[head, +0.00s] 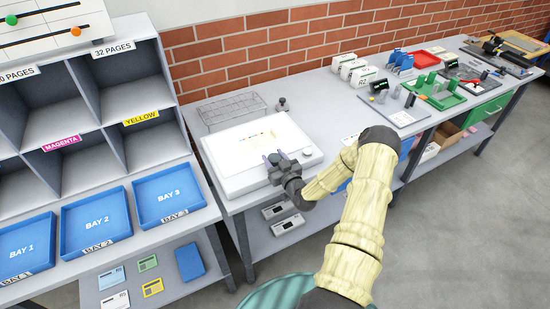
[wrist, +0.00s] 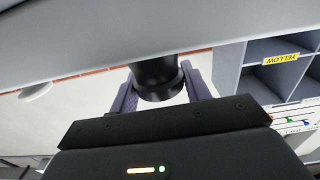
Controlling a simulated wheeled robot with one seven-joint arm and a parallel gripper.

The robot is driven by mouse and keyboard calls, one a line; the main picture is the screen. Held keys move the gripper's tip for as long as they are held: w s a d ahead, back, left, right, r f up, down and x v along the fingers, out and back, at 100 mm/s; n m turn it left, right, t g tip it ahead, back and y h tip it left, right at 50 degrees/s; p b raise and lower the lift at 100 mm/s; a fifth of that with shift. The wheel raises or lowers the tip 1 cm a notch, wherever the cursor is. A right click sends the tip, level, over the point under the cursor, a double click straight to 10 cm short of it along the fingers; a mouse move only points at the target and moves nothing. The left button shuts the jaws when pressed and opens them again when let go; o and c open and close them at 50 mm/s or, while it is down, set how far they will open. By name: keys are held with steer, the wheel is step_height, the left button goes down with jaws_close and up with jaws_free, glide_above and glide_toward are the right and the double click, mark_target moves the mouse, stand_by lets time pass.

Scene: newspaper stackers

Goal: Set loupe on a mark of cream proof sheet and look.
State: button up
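The cream proof sheet (head: 250,150) lies flat on the white light box (head: 236,184), with a row of tiny coloured marks on it. My gripper (head: 276,158) is over the front right part of the light box, close to the sheet. In the wrist view, a black round loupe (wrist: 157,82) with a flared rim sits between the two grey-purple fingers of my gripper (wrist: 160,88), which appear to touch its sides. A pale surface shows beyond it. The loupe's far end is hidden, so I cannot tell whether it touches the sheet.
A round knob (head: 308,152) is on the light box's right side. Behind it stand a wire rack (head: 233,108) and a small dark-topped item (head: 282,104). Grey shelves (head: 85,165) with blue trays (head: 97,222) stand left. White boxes (head: 354,70) and other tools crowd the bench further right.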

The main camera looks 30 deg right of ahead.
steer(key=o, duration=0.3)
steer(key=shift+o, duration=0.3)
steer(key=shift+r, duration=0.15)
steer(key=shift+s, duration=0.4)
steer(key=s+b, duration=0.3)
steer(key=s, duration=0.8)
steer(key=shift+s+d, duration=0.15)
steer(key=shift+d, duration=0.05)
